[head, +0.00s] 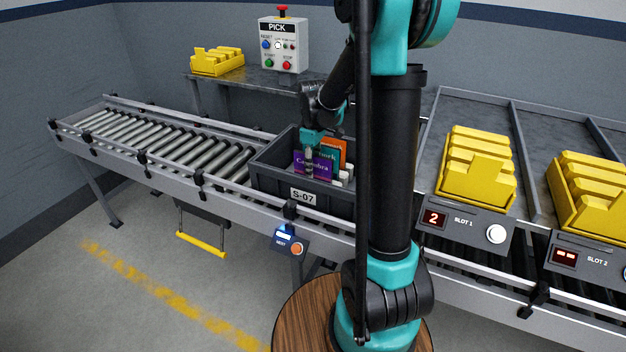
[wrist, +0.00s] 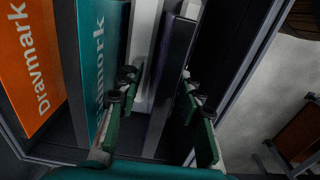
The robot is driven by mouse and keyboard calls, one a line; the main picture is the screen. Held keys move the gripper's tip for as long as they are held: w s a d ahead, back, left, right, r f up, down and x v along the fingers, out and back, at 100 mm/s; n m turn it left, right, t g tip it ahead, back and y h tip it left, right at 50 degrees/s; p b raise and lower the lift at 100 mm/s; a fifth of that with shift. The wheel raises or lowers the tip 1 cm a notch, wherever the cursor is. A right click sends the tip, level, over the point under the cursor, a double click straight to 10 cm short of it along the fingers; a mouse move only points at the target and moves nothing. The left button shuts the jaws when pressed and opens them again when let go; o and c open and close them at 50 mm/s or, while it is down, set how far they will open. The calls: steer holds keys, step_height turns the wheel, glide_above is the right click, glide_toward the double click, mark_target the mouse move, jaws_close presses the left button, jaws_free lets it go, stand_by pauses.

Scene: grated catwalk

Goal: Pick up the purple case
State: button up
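The purple case (head: 316,166), lettered "Coimbra", stands in the grey tote (head: 268,181) marked S-07. In the wrist view it looks like a dark purple slab (wrist: 172,75) seen edge-on. My gripper (wrist: 158,80) is open, with one finger on each side of the slab; I cannot tell whether either finger touches it. In the head view my gripper (head: 309,153) reaches down into the tote and covers part of the case. A teal case (wrist: 101,60) stands close beside the left finger, and an orange case (wrist: 32,55) lettered "Dravmark" is farther left.
White items (head: 343,177) also stand in the tote. The tote wall runs close to the right finger. The roller conveyor (head: 185,148) is empty to the left. Yellow bins (head: 478,175) stand at the right, and a PICK control box (head: 284,45) is behind.

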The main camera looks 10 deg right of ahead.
steer(key=shift+c, duration=0.5)
jaws_close()
steer(key=shift+r, duration=0.15)
